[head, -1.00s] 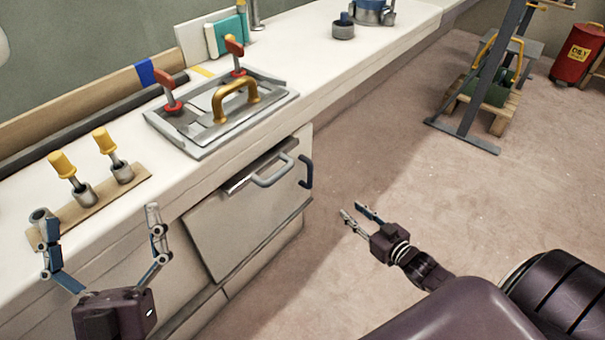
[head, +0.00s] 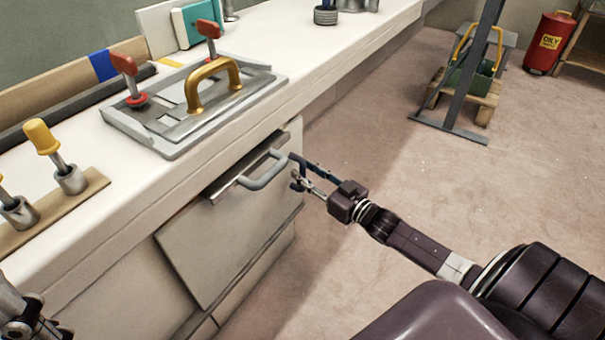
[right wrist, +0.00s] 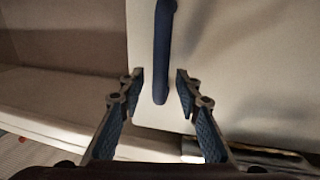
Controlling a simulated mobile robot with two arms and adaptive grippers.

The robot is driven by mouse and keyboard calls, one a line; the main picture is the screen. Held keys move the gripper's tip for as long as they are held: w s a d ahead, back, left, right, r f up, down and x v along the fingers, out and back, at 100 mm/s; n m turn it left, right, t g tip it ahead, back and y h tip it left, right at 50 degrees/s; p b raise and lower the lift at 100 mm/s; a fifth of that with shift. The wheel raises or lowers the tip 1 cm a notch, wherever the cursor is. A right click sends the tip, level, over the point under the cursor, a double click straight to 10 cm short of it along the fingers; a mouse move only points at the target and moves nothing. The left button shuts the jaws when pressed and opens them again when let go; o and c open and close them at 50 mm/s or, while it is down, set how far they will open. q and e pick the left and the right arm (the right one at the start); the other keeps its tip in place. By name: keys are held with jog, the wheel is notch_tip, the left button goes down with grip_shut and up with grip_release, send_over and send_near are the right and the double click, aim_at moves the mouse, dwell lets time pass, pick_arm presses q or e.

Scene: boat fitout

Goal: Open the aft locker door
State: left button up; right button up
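A dark blue bar handle (head: 297,162) shows at the right end of the pale cabinet front in the head view. In the right wrist view the same handle (right wrist: 163,50) runs upright on a cream panel (right wrist: 215,55). My right gripper (head: 306,179) is at this handle. In the right wrist view my right gripper (right wrist: 159,76) is open, with the handle's lower part between its fingertips and a gap on each side. My left gripper is mostly cut off at the lower left of the head view; its fingertips are hidden.
A grey handle (head: 265,172) sits on the cabinet front, left of the blue one. The counter (head: 215,142) above holds a grey plate with a gold handle (head: 213,82) and red clamps. The floor (head: 390,130) right of the cabinet is clear up to a dark stand (head: 483,60).

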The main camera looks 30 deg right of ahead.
jog(key=shift+w+a, duration=0.1)
jog(key=shift+w, duration=0.65)
jog(key=shift+c, duration=0.4)
grip_shut()
